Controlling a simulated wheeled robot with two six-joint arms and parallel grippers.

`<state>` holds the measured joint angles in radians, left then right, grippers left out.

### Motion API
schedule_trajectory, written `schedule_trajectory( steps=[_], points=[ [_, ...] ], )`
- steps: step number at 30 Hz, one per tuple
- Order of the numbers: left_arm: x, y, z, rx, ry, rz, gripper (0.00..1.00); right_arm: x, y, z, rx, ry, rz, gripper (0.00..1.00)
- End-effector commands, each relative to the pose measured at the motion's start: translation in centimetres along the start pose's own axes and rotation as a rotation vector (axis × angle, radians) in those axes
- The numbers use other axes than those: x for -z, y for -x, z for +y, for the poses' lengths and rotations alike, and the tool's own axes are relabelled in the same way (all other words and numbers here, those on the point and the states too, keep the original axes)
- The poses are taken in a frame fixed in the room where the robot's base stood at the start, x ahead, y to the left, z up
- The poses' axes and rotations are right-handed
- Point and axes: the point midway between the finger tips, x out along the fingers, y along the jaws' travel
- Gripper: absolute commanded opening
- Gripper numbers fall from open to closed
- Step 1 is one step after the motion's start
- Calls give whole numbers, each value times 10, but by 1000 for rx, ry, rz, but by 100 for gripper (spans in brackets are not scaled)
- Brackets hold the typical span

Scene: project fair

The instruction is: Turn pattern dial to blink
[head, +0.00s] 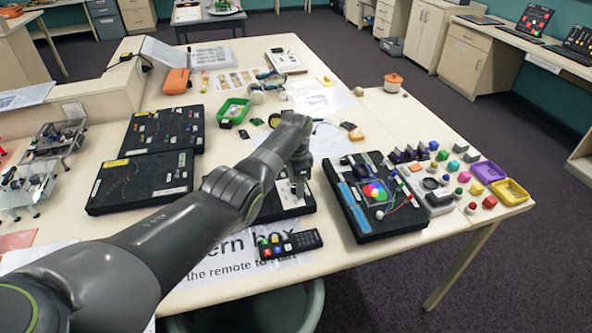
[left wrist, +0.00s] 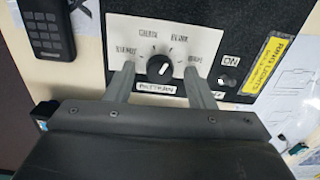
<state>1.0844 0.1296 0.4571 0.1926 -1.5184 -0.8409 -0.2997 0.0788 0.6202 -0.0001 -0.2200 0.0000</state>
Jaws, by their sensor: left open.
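The pattern dial (left wrist: 160,68) is a small dark round knob with a white mark, on a white label plate (left wrist: 205,42) in the left wrist view. Labels ring it; the one above right looks like BLINK, the one above left like CHASE. I cannot tell surely which label the mark points at. A strip below reads PATTERN. My left gripper (left wrist: 160,73) is open, with one finger on each side of the dial and gaps between. In the head view the left gripper (head: 299,188) is over a black box (head: 268,213), and my arm hides the dial. My right gripper is not in view.
A switch (left wrist: 228,80) marked ON sits right of the dial, beside a yellow label (left wrist: 267,65). A black remote (head: 291,245) lies in front of the box. Another black box (head: 352,207) with a coloured disc stands to the right. Black boards (head: 140,183) lie left.

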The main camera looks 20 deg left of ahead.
Motion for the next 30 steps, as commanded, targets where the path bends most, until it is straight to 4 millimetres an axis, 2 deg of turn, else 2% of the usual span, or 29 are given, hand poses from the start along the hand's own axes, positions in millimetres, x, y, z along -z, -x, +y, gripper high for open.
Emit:
schedule_trajectory(
  steps=[8, 24, 30],
  points=[
    [0, 34, -1, 4, -1, 3, 49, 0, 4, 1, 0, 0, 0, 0],
    [0, 152, -1, 4, 1, 2, 49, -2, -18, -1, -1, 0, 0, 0],
    [0, 170, 0, 1, 1, 0, 49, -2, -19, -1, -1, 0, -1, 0]
  ],
)
